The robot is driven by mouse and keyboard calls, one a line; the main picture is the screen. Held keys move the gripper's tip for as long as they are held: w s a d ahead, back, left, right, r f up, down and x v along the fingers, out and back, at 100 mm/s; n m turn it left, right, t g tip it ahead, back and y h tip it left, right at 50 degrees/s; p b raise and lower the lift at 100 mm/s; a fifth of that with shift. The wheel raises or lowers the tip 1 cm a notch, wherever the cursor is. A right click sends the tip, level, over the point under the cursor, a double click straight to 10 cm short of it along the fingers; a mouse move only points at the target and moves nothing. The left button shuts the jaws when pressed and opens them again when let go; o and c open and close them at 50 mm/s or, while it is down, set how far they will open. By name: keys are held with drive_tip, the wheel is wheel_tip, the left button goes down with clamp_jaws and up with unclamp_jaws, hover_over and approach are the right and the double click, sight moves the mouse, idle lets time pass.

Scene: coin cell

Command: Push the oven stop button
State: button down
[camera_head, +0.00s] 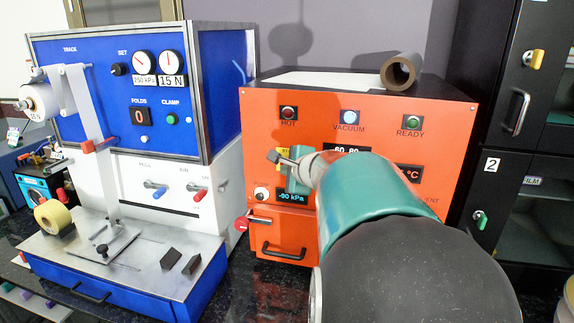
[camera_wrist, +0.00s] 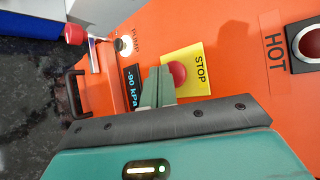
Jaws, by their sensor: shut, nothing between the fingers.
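The oven (camera_head: 350,105) is an orange box with lamps, displays and a drawer handle. In the wrist view its stop button (camera_wrist: 177,75) is a red dome on a yellow plate (camera_wrist: 198,66) marked STOP. My gripper (camera_wrist: 157,77) is shut and empty, its green fingertips pointing at the oven front. In the picture the tips lie just left of the red button and overlap its edge; I cannot tell whether they touch it. In the head view my gripper (camera_head: 298,172) and arm hide the button, and only a bit of the yellow plate shows.
A pressure display (camera_wrist: 133,85) reading -90 kPa and a white pump button (camera_wrist: 123,45) sit beside the stop plate. The HOT lamp (camera_head: 288,113) is above. A red-tipped lever (camera_head: 241,223) sticks out at lower left. A blue machine (camera_head: 130,95) stands left, black lockers (camera_head: 510,130) right.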

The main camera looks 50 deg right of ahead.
drive_tip(key=shift+w+d, duration=0.15)
drive_tip(key=shift+d, duration=0.3)
idle(0.4)
drive_tip(key=shift+a, duration=0.15)
drive_tip(key=shift+s+a, duration=0.4)
drive_tip(key=shift+a, duration=0.4)
drive_tip(key=shift+s+a, duration=0.45)
drive_tip(key=shift+a, duration=0.45)
drive_tip(key=shift+s+a, duration=0.5)
drive_tip(key=shift+a, duration=0.35)
drive_tip(key=shift+s+a, duration=0.45)
drive_tip(key=shift+a, duration=0.45)
